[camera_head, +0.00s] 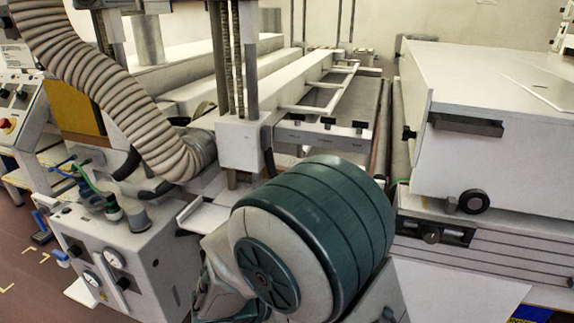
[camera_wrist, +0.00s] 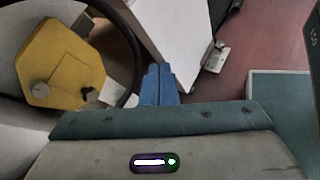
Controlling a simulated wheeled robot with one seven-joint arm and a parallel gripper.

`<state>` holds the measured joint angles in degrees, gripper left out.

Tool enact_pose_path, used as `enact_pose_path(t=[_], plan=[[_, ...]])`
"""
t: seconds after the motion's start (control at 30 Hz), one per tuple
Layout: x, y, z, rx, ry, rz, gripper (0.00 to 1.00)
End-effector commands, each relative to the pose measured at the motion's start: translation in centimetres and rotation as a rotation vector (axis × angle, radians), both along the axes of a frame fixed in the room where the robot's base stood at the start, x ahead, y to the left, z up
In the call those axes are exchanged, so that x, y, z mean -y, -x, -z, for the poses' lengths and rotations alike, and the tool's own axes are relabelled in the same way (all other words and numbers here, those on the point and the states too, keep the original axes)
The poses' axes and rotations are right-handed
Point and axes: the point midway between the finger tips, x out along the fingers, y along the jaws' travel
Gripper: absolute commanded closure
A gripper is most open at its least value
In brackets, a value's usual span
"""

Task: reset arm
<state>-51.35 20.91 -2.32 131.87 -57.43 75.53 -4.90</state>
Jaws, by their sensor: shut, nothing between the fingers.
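My gripper (camera_wrist: 158,72) shows in the wrist view, with its two blue fingers side by side and touching. It is shut and holds nothing. No object lies between or directly at the fingertips. In the head view a large green and white rounded link of my arm fills the lower middle, and my gripper cannot be made out there.
The head view shows a ribbed hose (camera_head: 108,98), a white box with gauges (camera_head: 130,250), a white cabinet (camera_head: 500,150) at right and a conveyor frame (camera_head: 310,135) behind my arm. The wrist view shows a yellow part (camera_wrist: 62,62), a white panel (camera_wrist: 178,38) and reddish floor (camera_wrist: 255,50).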

Motion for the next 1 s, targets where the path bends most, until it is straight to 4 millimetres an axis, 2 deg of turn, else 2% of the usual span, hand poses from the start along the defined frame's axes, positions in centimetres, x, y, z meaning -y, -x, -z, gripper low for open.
enact_pose_path(t=[0.03,0.2,0.4,0.6,0.8,1.0], plan=[[2.0,0.5,-2.6,0.011,-0.079,0.101,1.00],[6.4,3.0,-6.6,0.061,-0.344,0.420,1.00],[9.3,5.8,-11.5,0.180,-0.663,0.767,1.00],[10.5,7.6,-16.8,0.364,-0.983,1.072,1.00],[11.0,8.3,-21.1,0.547,-1.229,1.273,1.00],[11.2,8.4,-22.7,0.628,-1.329,1.345,1.00]])
